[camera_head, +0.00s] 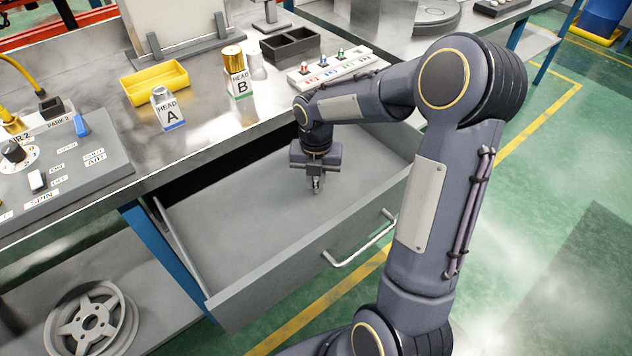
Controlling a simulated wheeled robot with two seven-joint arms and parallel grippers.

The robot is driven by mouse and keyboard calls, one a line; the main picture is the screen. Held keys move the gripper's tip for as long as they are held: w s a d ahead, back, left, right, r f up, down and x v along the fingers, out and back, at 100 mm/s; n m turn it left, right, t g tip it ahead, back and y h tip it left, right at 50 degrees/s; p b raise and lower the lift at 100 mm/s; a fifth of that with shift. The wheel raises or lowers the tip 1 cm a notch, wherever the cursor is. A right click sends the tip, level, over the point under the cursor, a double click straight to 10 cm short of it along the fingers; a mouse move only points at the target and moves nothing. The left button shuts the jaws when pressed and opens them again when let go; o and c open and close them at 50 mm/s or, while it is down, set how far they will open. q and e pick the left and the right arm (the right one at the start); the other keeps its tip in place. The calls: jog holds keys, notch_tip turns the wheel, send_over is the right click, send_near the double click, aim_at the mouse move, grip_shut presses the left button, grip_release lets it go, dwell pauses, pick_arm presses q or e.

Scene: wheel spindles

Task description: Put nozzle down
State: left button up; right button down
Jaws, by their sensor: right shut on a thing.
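My right gripper (316,184) reaches down into the open grey drawer (240,205). It is shut on a small grey metal piece, which seems to be the nozzle; it is mostly hidden between the fingers. I cannot tell whether it touches the drawer floor. The drawer floor around the gripper looks bare. My left gripper is not in view.
A wheel (91,320) lies on the lower shelf.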

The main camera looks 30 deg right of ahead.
jog(key=shift+f, duration=0.35)
jog(key=shift+f, duration=0.15)
jog(key=c, duration=1.4)
grip_release()
jog(key=shift+c, duration=0.2)
